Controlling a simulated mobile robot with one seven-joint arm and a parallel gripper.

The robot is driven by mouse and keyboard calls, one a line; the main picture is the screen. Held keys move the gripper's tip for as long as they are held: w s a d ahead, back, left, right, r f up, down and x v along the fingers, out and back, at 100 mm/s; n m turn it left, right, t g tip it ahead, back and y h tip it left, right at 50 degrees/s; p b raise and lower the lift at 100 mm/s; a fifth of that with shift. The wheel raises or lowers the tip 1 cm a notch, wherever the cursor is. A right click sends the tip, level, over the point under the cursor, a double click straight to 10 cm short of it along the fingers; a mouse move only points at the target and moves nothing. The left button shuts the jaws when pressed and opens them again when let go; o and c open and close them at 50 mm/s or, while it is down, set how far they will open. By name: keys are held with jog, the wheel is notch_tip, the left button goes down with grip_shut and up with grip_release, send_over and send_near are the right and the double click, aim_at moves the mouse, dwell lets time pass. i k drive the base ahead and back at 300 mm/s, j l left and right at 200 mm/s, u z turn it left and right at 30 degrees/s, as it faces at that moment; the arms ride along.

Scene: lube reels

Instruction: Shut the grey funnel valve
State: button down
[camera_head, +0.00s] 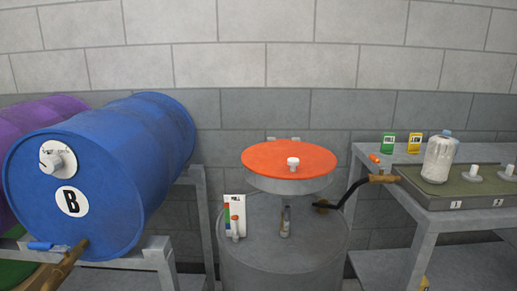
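A grey drum (280,250) stands at the centre bottom. Above it is a grey funnel-shaped bowl (290,187) under a round orange lid (270,158) with a white knob (293,163). A small orange piece (375,158) lies by the nozzle on the right table. I cannot tell which part is the funnel valve, or whether it is open or shut. My gripper is not in view.
A blue barrel (150,130) marked B lies on a grey rack (160,247) at left, with a blue-handled brass tap (66,265). A purple barrel (50,108) is behind it.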

aim_at(287, 213)
jog(key=i+l+z, duration=0.1)
jog(key=z, duration=0.25)
jog(key=i+l+z, duration=0.15)
jog(key=z, duration=0.2)
jog(key=i+l+z, duration=0.15)
jog(key=z, duration=0.2)
jog(key=l, duration=0.05)
